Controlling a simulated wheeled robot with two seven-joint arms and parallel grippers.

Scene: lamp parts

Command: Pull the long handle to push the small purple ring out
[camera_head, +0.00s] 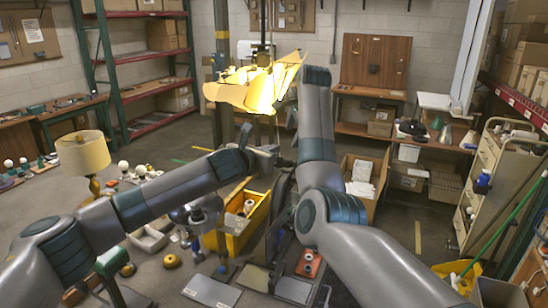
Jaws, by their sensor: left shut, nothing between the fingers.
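My left arm reaches in from the left, and its gripper (266,151) is at the middle of the view, shut and empty. It is close to a dark upright tool (279,200), and I cannot tell whether they touch. The long handle is not clearly distinguishable here, being dark and crowded by both arms. The small purple ring cannot be made out. My right arm rises from the lower right and bends upward in front of the tool's right side. Its gripper is hidden behind its own links.
A glowing yellow shade (250,88) hangs above the grippers' area. A yellow bin (232,240) stands left of the tool. A red block (309,263) and flat grey plates (212,291) lie in front. A cream lamp (84,155) and bulbs are at left; an open carton (365,178) is at right.

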